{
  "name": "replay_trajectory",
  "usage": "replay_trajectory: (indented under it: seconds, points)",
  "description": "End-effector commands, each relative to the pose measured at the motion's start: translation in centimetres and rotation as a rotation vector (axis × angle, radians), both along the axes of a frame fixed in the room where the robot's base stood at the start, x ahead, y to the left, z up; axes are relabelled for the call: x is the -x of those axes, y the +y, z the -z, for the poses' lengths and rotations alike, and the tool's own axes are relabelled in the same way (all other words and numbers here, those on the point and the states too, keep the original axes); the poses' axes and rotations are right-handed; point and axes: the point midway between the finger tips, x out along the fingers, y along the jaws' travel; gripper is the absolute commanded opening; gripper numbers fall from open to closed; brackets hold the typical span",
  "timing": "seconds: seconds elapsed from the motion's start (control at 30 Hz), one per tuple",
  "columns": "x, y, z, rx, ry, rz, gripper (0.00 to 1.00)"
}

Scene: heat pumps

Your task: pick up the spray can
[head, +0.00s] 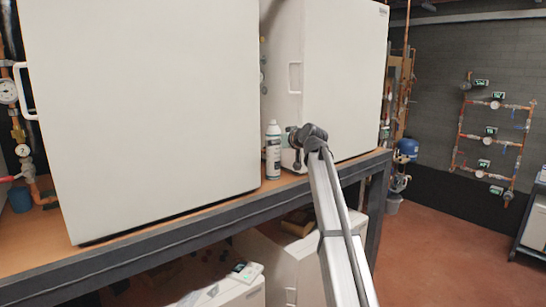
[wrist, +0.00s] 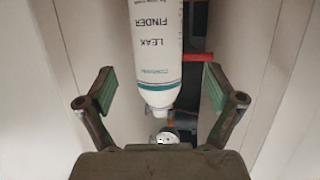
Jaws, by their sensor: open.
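The spray can (head: 272,150) is white with a dark label and stands upright on the wooden shelf, between two white heat pump cabinets. In the wrist view the can (wrist: 157,50) appears upside down, with the words "LEAK FINDER" and a teal band. My gripper (wrist: 160,90) is open, with its two green-padded fingers either side of the can's near end, apart from it. In the head view my arm reaches up from below to just right of the can. The gripper's fingers are mostly hidden there behind my own wrist.
A large white cabinet (head: 145,110) stands left of the can and another cabinet (head: 340,80) stands right, leaving a narrow gap. The shelf's dark front edge (head: 190,235) runs below. A red pipe (wrist: 197,57) shows behind the can in the wrist view.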

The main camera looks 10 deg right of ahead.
Motion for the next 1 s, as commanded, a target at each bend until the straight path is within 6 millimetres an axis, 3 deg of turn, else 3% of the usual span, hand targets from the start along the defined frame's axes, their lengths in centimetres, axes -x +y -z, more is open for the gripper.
replay_trajectory:
  seconds: [0.33,0.63,0.9,0.93,1.0]
  points:
    - [-1.8,0.5,0.5,0.000,0.001,0.000,0.92]
    - [-5.3,1.5,1.8,0.000,0.000,0.000,0.92]
    - [-5.5,1.7,2.2,0.000,-0.001,0.001,0.92]
    - [-5.5,1.7,2.2,0.000,-0.001,0.001,0.85]
    - [-5.5,1.7,2.2,0.000,-0.001,0.001,0.60]
